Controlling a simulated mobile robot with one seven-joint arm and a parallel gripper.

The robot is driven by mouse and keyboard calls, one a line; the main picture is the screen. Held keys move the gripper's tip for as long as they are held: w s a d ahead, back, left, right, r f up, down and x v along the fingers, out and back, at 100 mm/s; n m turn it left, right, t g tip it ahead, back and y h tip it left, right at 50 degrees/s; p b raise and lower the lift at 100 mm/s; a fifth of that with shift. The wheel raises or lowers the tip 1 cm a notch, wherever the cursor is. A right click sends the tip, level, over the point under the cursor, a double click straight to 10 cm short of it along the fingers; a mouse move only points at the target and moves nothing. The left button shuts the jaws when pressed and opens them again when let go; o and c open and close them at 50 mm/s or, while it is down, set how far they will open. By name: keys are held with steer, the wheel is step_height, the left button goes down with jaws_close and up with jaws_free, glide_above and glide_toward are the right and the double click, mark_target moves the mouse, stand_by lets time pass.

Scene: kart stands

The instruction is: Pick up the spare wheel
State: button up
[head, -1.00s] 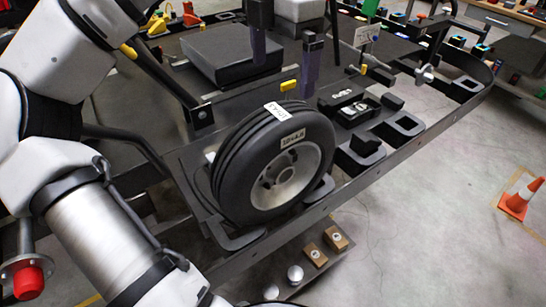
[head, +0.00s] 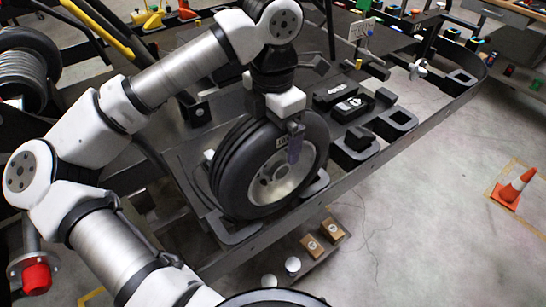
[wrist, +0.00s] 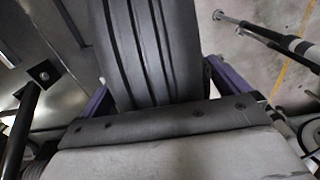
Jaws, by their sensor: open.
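The spare wheel (head: 282,181), a black tyre on a silver rim, stands upright in a dark holder (head: 237,234) on the near edge of the dark stand. My gripper (head: 281,146) is over the top of the tyre from above. One purple finger shows in front of the rim side; the other is hidden behind the tyre in the head view. In the wrist view the grooved tread of the spare wheel (wrist: 142,50) lies between the two open purple fingers (wrist: 160,95), one on each side. A gap shows at least on the left side there. Whether the palm touches the tyre cannot be told.
Black trays (head: 352,148) sit right of the wheel on the stand. Another wheel (head: 28,70) is at the far left. Small brown boxes (head: 312,246) lie on a low shelf in front.

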steer(key=shift+f, duration=0.55)
steer(key=c, duration=1.9)
steer(key=shift+w+r, duration=0.1)
steer(key=shift+c, duration=0.8)
steer(key=shift+r, duration=0.1)
